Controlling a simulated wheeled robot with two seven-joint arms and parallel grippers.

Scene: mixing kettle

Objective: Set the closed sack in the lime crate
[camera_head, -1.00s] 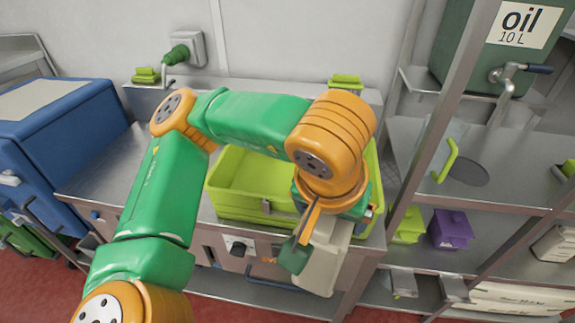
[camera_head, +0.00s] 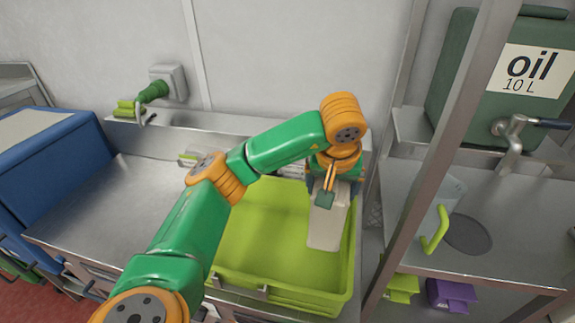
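The lime crate (camera_head: 240,235) stands open on the steel counter, its visible floor empty. The closed sack (camera_head: 326,229) is a pale beige bag, upright at the crate's right end. It hangs below my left gripper (camera_head: 331,182), which is shut on its top. A small dark green piece shows at the sack's upper front. The sack's lower end appears inside the crate's outline; whether it touches the crate floor I cannot tell. The fingertips are partly hidden. My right gripper is not in view.
A blue bin (camera_head: 45,155) stands at the left. A steel rack post (camera_head: 450,150) rises right of the crate, beside shelves with a green oil container (camera_head: 465,75) and a clear jug (camera_head: 437,208) with a lime handle. The counter left of the crate (camera_head: 110,205) is clear.

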